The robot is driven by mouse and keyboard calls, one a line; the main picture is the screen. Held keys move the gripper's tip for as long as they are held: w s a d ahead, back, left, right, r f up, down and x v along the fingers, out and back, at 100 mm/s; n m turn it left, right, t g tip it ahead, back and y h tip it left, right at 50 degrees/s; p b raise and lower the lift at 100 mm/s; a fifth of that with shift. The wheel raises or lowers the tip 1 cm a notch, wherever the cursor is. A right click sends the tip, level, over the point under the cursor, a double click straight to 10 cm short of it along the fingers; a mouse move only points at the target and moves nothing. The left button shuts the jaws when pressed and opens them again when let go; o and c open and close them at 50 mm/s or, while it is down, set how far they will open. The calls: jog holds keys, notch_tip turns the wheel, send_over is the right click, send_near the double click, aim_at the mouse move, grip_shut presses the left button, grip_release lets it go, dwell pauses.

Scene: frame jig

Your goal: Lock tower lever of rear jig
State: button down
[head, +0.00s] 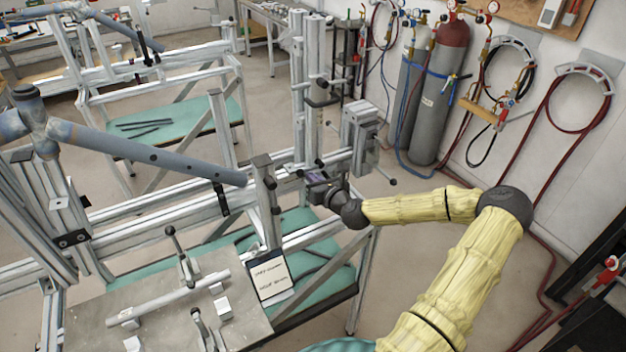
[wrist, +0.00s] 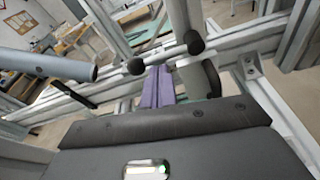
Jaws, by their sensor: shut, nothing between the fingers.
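My gripper (head: 318,178) is in front of the jig's rail, at the foot of the tall aluminium tower (head: 299,90). In the wrist view its purple fingers (wrist: 158,88) are shut together and hold nothing. Dark handles (head: 322,97) show on the tower in the head view. In the wrist view, two dark round knobs (wrist: 194,42) (wrist: 136,66) are just beyond the fingertips, and a dark curved handle (wrist: 212,78) is right of them. I cannot tell which is the tower lever, whether it is locked, or whether the fingers touch it.
A blue-grey tube (head: 150,155) spans the jig to the left of my gripper. A short post (head: 265,195) stands just left of it. A clamp block (head: 360,130) is on the right. A plate with clamps (head: 100,310) and a note card (head: 270,276) are in front.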

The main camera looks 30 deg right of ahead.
aim_at(321, 162)
jog(key=shift+a+r+m, duration=0.1)
jog(key=shift+r+m, duration=0.1)
jog(key=shift+m, duration=0.1)
jog(key=r+m+y+p, duration=0.1)
jog(key=m, duration=0.2)
jog(key=d+r+m+y+p, duration=0.1)
jog(key=m, duration=0.2)
jog(key=d+r+m+t+p, duration=0.1)
jog(key=r+m+p, duration=0.1)
jog(key=shift+w+d+r+m+y, duration=0.1)
jog(key=shift+w+m+y, duration=0.05)
jog(key=shift+m+y, duration=0.25)
jog(key=shift+w+d+r+m+p, duration=0.1)
jog(key=shift+d+m+p, duration=0.1)
jog(key=shift+m+p, duration=0.3)
jog(key=shift+d+r+m+p, duration=0.15)
jog(key=shift+m+p, duration=0.1)
jog(key=shift+m, duration=0.35)
jog(key=shift+s+d+m+p, duration=0.2)
jog(key=shift+d+m+p, duration=0.2)
jog(key=shift+d+p, duration=0.15)
jog(key=shift+w+a, duration=0.1)
jog(key=shift+w, duration=0.05)
jog(key=shift+w, duration=0.1)
